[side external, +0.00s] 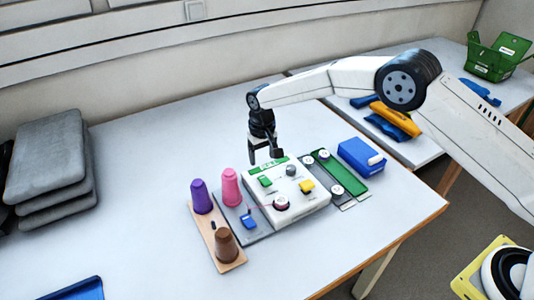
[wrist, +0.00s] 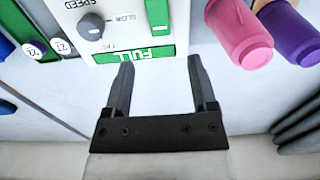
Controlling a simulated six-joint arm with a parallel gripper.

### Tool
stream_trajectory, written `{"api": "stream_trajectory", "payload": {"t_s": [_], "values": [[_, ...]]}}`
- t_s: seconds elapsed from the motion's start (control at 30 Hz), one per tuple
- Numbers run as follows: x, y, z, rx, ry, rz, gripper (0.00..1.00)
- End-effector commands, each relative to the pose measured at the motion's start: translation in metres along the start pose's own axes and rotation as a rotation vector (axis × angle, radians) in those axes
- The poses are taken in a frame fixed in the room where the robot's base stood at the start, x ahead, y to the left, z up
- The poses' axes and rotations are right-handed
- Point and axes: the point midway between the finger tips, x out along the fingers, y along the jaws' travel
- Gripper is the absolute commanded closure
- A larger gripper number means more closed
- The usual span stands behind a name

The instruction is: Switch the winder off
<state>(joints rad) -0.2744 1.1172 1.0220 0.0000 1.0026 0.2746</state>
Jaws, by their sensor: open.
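The winder (side external: 318,203) is a white box on the table with a grey knob (side external: 292,170), a green switch (side external: 265,181), a yellow button (side external: 306,187) and a round white bobbin (side external: 281,203) with pinkish thread. In the wrist view a green display (wrist: 150,55) reads FULL. Beside it are the speed knob (wrist: 92,27) and the green switch (wrist: 157,12). My gripper (side external: 265,156) is open and empty over the winder's back edge, near the display. In the wrist view my gripper (wrist: 160,75) has its fingers apart, with bare table between them.
Purple (side external: 202,197), pink (side external: 231,187) and brown (side external: 226,244) cones stand left of the winder. A green strip (side external: 350,180) with round white bobbins and a blue box (side external: 362,155) are to its right. Grey pads (side external: 45,165) are stacked far left. The table behind the winder is clear.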

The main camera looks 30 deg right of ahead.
Motion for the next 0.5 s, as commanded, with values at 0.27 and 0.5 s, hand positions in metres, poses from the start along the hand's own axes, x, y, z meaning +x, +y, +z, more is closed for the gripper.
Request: {"api": "stream_trajectory", "payload": {"t_s": [0.27,0.5], "values": [[0.007,0.0,0.0,0.0,-0.001,0.001,0.26],[0.031,0.0,0.001,0.0,-0.001,0.001,0.26]]}}
